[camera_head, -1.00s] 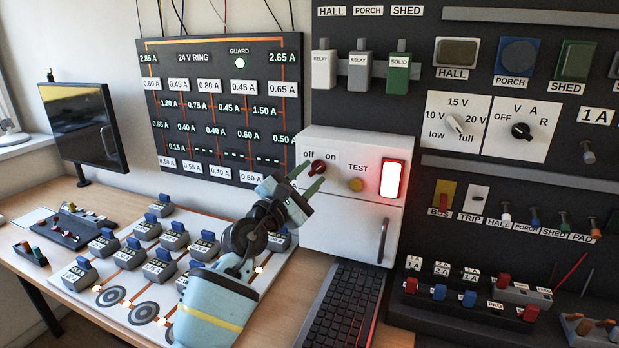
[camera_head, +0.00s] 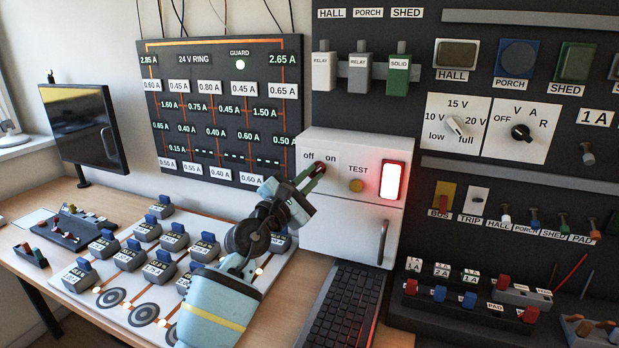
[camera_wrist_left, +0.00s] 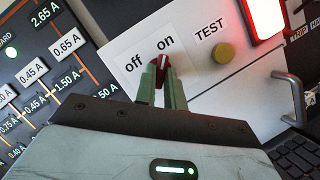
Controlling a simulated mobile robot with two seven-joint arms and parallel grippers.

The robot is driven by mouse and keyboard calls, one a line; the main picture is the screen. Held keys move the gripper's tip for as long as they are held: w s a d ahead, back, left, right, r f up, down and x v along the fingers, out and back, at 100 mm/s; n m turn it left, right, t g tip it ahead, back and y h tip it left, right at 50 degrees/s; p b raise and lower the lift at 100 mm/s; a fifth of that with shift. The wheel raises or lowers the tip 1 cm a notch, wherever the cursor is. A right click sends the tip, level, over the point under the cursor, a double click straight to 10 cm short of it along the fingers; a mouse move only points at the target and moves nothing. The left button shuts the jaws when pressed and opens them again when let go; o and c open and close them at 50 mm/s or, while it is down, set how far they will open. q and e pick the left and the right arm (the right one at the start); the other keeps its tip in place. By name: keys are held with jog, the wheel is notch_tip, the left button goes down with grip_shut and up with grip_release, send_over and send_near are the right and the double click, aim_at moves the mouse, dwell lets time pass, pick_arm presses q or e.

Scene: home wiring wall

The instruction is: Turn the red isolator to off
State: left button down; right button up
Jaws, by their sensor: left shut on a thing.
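The red isolator (camera_head: 321,165) is a small red knob on the white box, below the "off" and "on" labels. It also shows in the left wrist view (camera_wrist_left: 162,62), where its pale mark points up towards "on". The fingers hide part of the knob. My right gripper is in neither view.
The yellow TEST button (camera_head: 356,185) and a lit red-framed lamp (camera_head: 392,180) sit right of the knob. The box's door handle (camera_head: 383,242) is below. A keyboard (camera_head: 340,310) and a board of grey blocks (camera_head: 110,290) lie on the table.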

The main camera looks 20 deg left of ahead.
pick_arm(q)
jog(key=n+p, duration=0.1)
jog(key=n, duration=0.1)
jog(key=n+t+y, duration=0.1)
jog(key=n, duration=0.1)
jog(key=shift+d+y+p, duration=0.15)
jog(key=shift+y+p, duration=0.15)
jog(key=shift+p, duration=0.05)
jog(key=n+t+y+p, duration=0.1)
jog(key=n+y, duration=0.1)
jog(key=n, duration=0.2)
jog(key=shift+d, duration=0.1)
jog(key=shift+d+n+g+y+p, duration=0.2)
jog(key=shift+n+y, duration=1.15)
jog(key=shift+n, duration=1.4)
jog(key=shift+d+n+g+y+p, duration=0.1)
jog(key=shift+n+g+y+p, duration=0.2)
jog(key=shift+n+y, duration=1.75)
jog(key=shift+d+n+g+y+p, duration=0.25)
jog(key=shift+n+y, duration=0.45)
jog(key=shift+n, duration=2.7)
jog(key=shift+a+n, duration=0.1)
jog(key=shift+n, duration=0.2)
jog(key=c, duration=1.5)
grip_release()
